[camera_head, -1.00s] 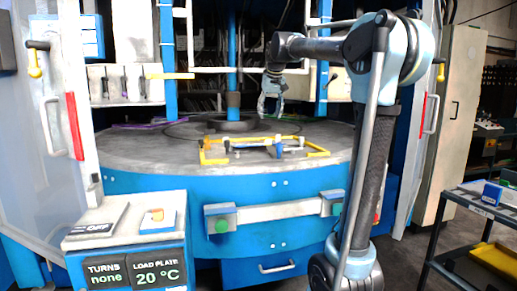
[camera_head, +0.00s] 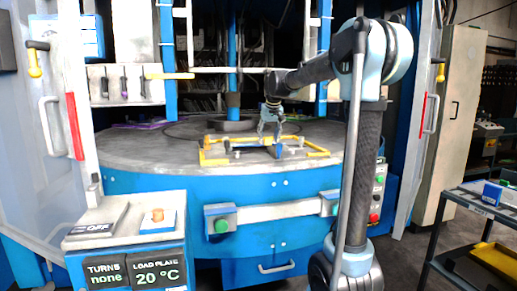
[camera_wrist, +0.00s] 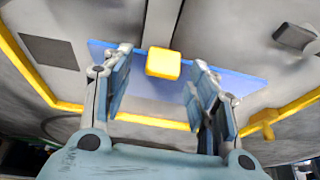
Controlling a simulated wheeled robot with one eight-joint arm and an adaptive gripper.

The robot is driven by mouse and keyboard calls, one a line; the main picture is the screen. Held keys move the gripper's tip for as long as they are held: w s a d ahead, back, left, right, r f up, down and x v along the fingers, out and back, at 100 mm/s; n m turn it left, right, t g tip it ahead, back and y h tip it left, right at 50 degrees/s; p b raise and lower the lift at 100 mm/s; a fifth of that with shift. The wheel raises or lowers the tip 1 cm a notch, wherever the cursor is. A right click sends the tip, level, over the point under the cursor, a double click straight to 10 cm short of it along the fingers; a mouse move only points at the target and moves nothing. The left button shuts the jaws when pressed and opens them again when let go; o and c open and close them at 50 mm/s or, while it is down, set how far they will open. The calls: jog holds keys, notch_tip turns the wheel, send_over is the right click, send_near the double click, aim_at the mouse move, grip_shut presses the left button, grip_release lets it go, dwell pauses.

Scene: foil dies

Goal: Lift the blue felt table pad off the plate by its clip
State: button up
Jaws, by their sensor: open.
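The blue felt pad (camera_wrist: 240,86) lies flat on the grey plate (camera_wrist: 60,88) inside a yellow outline; in the head view it is a small dark blue strip (camera_head: 262,153). Its yellow clip (camera_wrist: 163,63) stands on the pad near the far edge in the wrist view. My gripper (camera_wrist: 160,76) is open, with one blue-padded finger left of the clip and the other right of it. The fingers hide parts of the pad. In the head view my gripper (camera_head: 270,134) hangs just above the pad; contact cannot be told.
The yellow outline (camera_head: 318,154) surrounds the pad on the round plate. Blue machine posts (camera_head: 322,60) rise behind and beside it. A control box (camera_head: 125,215) stands at the front left, a dark cart (camera_head: 470,205) at the right. The plate's left part is bare.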

jog(key=shift+w+a+f, duration=0.1)
jog(key=shift+w+f, duration=0.15)
jog(key=shift+f, duration=0.3)
jog(key=c, duration=1.2)
